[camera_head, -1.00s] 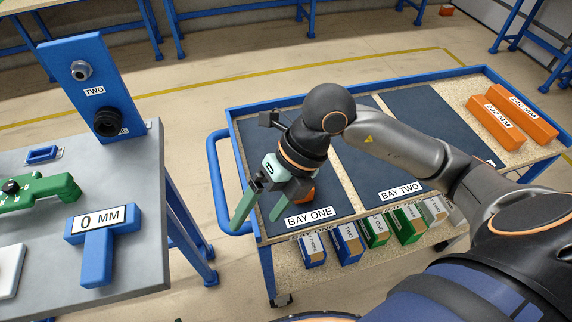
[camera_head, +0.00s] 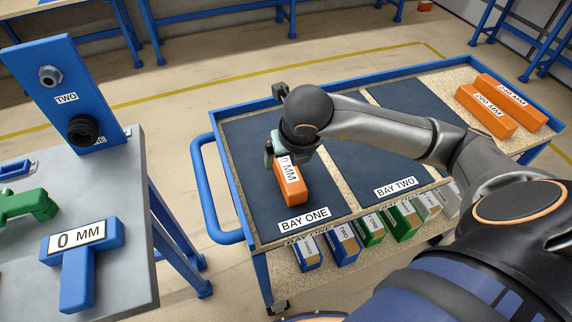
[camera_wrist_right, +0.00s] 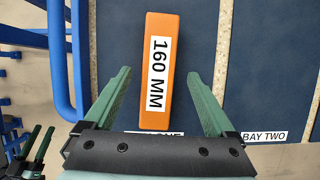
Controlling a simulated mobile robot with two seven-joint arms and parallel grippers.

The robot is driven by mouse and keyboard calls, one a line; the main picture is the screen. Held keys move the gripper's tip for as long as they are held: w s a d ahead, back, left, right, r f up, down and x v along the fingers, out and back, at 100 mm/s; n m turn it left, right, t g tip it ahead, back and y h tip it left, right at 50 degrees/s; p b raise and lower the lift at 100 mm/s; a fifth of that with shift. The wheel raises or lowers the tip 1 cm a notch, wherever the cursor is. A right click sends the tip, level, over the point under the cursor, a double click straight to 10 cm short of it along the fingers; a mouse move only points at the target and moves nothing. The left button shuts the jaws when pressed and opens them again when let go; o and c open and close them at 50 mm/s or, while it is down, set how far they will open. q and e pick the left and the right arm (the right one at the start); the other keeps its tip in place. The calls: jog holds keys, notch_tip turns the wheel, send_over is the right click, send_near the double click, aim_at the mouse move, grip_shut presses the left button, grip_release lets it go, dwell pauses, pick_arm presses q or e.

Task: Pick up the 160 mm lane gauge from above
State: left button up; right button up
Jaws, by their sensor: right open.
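The 160 mm lane gauge (camera_head: 293,190) is an orange bar with a white label, lying on the dark mat of bay one. In the right wrist view the gauge (camera_wrist_right: 153,110) reads "160 MM" and runs lengthwise between the fingers. My right gripper (camera_wrist_right: 160,78) is open above it, one green finger on each side, with gaps to both sides. In the head view my right wrist hides most of the gripper and the gauge's far end. Small green fingers, apparently my left gripper (camera_wrist_right: 30,145), show at the lower left of the wrist view.
Bay two (camera_head: 400,150) is bare where visible. Several labelled boxes (camera_head: 370,230) stand on the shelf below. A blue cart handle (camera_head: 208,190) and a grey table (camera_head: 125,250) with a blue "0 MM" piece (camera_head: 78,255) are at left.

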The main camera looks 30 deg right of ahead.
aim_at(285, 161)
jog(key=x, duration=0.4)
jog(key=shift+w, duration=0.2)
jog(key=shift+c, duration=0.3)
grip_shut()
